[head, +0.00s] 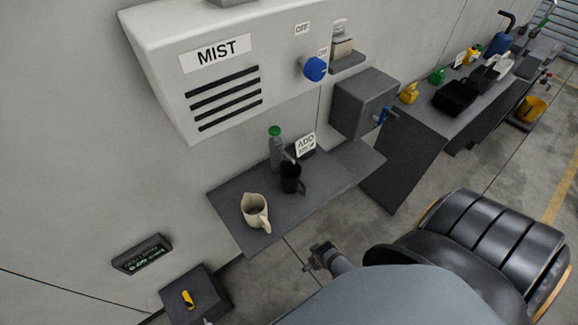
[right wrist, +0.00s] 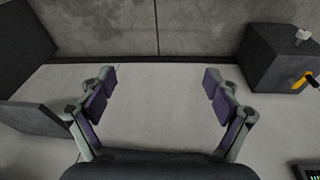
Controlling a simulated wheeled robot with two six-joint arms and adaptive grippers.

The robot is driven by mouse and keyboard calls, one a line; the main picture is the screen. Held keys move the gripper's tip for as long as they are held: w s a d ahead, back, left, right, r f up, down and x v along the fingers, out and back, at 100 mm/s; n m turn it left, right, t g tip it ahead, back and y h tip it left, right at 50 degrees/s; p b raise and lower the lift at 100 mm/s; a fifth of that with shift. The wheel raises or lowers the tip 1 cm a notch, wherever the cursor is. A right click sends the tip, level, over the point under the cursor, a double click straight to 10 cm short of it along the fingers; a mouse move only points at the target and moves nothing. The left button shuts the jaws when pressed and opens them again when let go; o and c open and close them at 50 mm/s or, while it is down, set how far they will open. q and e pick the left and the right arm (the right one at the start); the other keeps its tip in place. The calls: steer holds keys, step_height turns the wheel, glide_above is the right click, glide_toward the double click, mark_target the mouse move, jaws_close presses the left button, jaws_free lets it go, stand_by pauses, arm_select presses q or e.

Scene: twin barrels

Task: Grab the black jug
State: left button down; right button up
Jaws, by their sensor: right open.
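The black jug (head: 291,179) stands upright on a dark grey shelf (head: 228,200) fixed to the wall, its handle toward the right. It is close in front of a grey bottle with a green cap (head: 276,148). A cream jug (head: 254,209) stands on the same shelf, nearer its front left end. My right gripper (head: 322,257) is in front of the shelf, apart from both jugs. In the right wrist view my right gripper (right wrist: 158,90) is open and empty, and no jug shows there. My left gripper is not in view.
A small sign (head: 306,145) stands behind the black jug. The MIST wall unit (head: 215,75) overhangs the shelf. A grey box with a blue handle (head: 364,103) is right of it. A low dark box (head: 197,294) with a yellow handle stands at lower left.

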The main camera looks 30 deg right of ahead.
steer(key=w+r, duration=0.5)
steer(key=r, duration=0.5)
step_height(320, 180, up, 22)
steer(key=m+t+h+p, duration=0.1)
steer(key=m+h, duration=0.1)
steer(key=m, duration=0.6)
glide_above(295, 182)
steer(key=a, duration=0.3)
steer(key=p+x, duration=0.1)
steer(key=x, duration=0.5)
steer(key=shift+d, duration=0.15)
steer(key=p+x, duration=0.1)
steer(key=x, duration=0.3)
steer(key=shift+w+d+f, duration=0.1)
steer(key=shift+w+f, duration=0.15)
steer(key=shift+s+r, duration=0.1)
steer(key=c, duration=0.4)
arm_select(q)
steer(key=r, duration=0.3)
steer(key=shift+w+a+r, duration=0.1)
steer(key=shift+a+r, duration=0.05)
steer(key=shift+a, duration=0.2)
arm_select(e)
steer(key=c, duration=0.9)
